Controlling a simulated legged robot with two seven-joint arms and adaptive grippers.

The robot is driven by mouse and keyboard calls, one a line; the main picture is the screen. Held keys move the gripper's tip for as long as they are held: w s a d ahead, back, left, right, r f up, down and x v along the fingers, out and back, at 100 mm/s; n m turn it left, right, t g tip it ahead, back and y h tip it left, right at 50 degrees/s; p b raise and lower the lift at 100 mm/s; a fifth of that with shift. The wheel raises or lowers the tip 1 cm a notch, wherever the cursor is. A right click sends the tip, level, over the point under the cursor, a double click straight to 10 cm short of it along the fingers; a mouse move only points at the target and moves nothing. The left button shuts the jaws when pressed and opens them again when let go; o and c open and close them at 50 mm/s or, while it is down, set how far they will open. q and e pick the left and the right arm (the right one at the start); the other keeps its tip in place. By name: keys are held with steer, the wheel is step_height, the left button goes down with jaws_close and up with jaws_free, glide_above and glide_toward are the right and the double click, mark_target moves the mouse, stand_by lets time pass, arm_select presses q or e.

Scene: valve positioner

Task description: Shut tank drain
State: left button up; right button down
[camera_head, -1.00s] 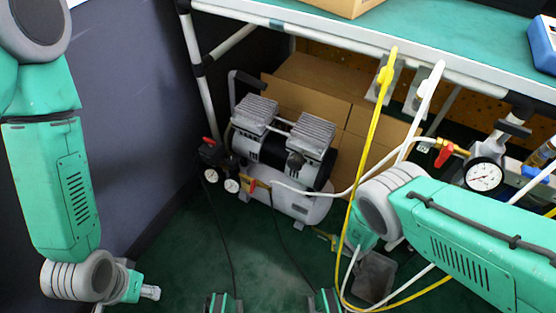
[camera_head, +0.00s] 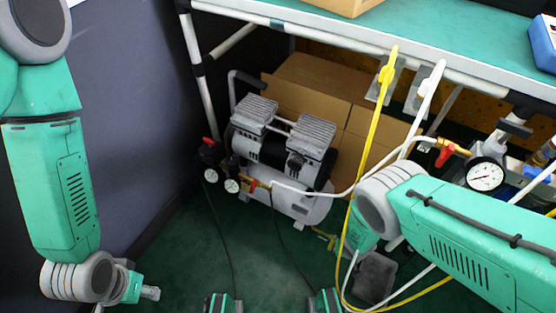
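The air compressor (camera_head: 270,150) stands on the floor under the bench, with its light grey tank (camera_head: 305,208) below the motor. A small yellow fitting (camera_head: 325,237) shows low by the right end of the tank; whether it is the drain, and whether it is open, I cannot tell. My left gripper (camera_head: 150,293) is low at the left, well apart from the compressor; its fingers are too small to read. My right arm comes in from the right, its wrist to the right of the tank. The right gripper's fingers are not clearly visible there.
A red-handled valve (camera_head: 252,184) and small gauges (camera_head: 232,185) sit at the tank's left. A yellow hose (camera_head: 371,130) and white hoses hang from the bench (camera_head: 440,55). A round gauge (camera_head: 485,177) is at right. Cardboard boxes (camera_head: 320,80) stand behind. Green floor is clear at front left.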

arm_select(q)
step_height(320, 180, up, 6)
steer(key=p, duration=0.5)
steer(key=shift+f, duration=0.25)
arm_select(e)
steer(key=w+v, duration=0.1)
steer(key=v, duration=0.5)
steer(key=shift+w+r, duration=0.3)
steer(key=shift+r, duration=0.3)
